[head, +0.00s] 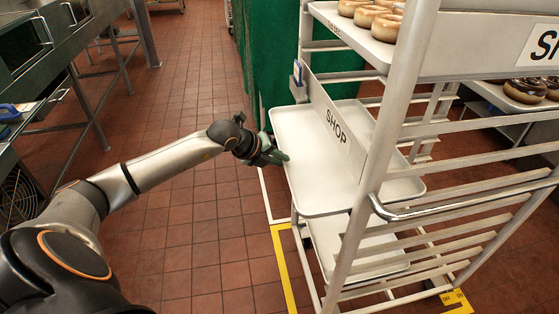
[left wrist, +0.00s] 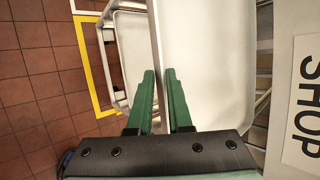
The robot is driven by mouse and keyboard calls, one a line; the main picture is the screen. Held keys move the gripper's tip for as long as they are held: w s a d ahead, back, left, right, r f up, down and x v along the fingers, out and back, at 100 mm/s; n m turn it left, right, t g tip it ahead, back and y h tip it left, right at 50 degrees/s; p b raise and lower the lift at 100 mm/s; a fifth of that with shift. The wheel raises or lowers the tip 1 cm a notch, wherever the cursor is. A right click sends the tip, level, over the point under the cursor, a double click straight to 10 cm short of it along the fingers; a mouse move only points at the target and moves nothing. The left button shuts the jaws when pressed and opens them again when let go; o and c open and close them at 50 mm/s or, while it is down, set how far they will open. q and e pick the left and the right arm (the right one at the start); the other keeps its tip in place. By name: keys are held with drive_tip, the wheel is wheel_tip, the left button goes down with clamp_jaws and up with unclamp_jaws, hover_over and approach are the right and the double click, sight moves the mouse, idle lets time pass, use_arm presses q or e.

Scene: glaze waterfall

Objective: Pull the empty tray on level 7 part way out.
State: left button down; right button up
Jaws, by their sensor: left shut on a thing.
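An empty white tray (head: 307,177) lies level in the tall rack (head: 385,120). Part of it sticks out to the left, past the rack's near side and the SHOP sign (head: 335,130). My left gripper (head: 277,156) is at the tray's outer left edge, shut on its rim. In the left wrist view, the green fingers (left wrist: 161,90) sit on either side of the rim, and the tray's white surface (left wrist: 205,60) spreads to the right. I cannot read a level number. My right gripper is not in view.
Another white tray (head: 350,258) sits lower in the rack. A tray with plain doughnuts (head: 371,18) is above, and chocolate ones (head: 524,91) are at right. Yellow tape (head: 283,262) marks the floor. A steel counter (head: 50,60) stands left; the tiled floor (head: 190,75) between is clear.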

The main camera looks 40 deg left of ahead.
use_arm(q)
drive_tip(key=shift+w+r, duration=0.1)
drive_tip(key=shift+r, duration=0.1)
drive_tip(key=c, duration=1.2)
unclamp_jaws()
drive_tip(key=o, duration=0.4)
drive_tip(key=shift+f, duration=0.1)
drive_tip(key=shift+o, duration=0.2)
drive_tip(key=p+v, duration=0.3)
drive_tip(key=v, duration=0.9)
drive_tip(key=shift+s, duration=0.3)
